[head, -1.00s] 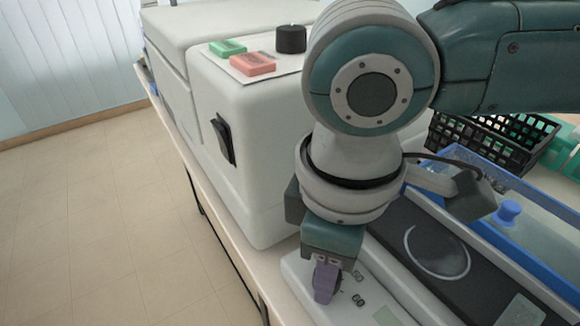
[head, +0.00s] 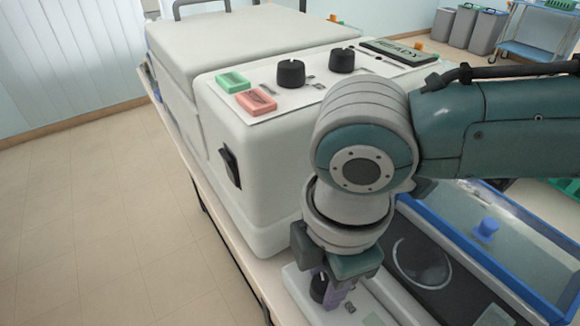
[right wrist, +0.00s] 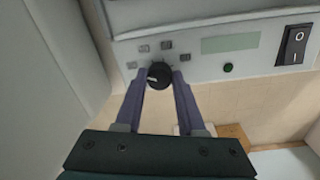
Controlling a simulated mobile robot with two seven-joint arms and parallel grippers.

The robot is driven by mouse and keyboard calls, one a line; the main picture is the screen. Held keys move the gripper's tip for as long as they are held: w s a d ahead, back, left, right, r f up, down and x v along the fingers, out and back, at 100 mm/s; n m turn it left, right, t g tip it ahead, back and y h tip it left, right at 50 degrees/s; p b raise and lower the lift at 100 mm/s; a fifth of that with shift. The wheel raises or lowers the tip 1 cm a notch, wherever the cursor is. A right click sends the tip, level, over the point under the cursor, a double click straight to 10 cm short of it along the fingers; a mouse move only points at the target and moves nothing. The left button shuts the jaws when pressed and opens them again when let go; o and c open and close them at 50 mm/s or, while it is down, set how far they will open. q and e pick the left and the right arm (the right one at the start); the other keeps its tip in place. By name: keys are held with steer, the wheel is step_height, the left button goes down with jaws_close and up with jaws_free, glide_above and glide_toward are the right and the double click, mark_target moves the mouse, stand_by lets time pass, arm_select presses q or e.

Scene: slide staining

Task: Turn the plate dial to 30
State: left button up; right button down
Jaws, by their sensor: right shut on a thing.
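The plate dial (head: 319,287) is a small black round knob on the pale front panel (right wrist: 200,68) of the hot plate. In the right wrist view the dial (right wrist: 159,74) shows a white pointer mark aimed left. Several small printed labels stand around it, too small to read. My right gripper (right wrist: 160,80) has its two purple fingers on either side of the dial, shut on it. In the head view the right gripper (head: 330,291) reaches down to the dial and partly covers it. The dark plate top (head: 422,262) with a pale ring lies to the right. My left gripper is out of view.
A large white machine (head: 262,170) with green and red buttons and black knobs stands just behind my right gripper. A blue-rimmed clear-lidded tray (head: 500,235) lies to the right. The panel also has a display (right wrist: 230,44), a green button (right wrist: 228,68) and a rocker switch (right wrist: 293,45).

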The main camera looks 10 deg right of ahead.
steer(key=shift+a+n, duration=0.1)
steer(key=shift+n, duration=0.2)
steer(key=c, duration=0.5)
jaws_free()
steer(key=r, duration=0.3)
steer(key=r+p, duration=0.1)
steer(key=r, duration=0.6)
steer(key=shift+s, duration=0.25)
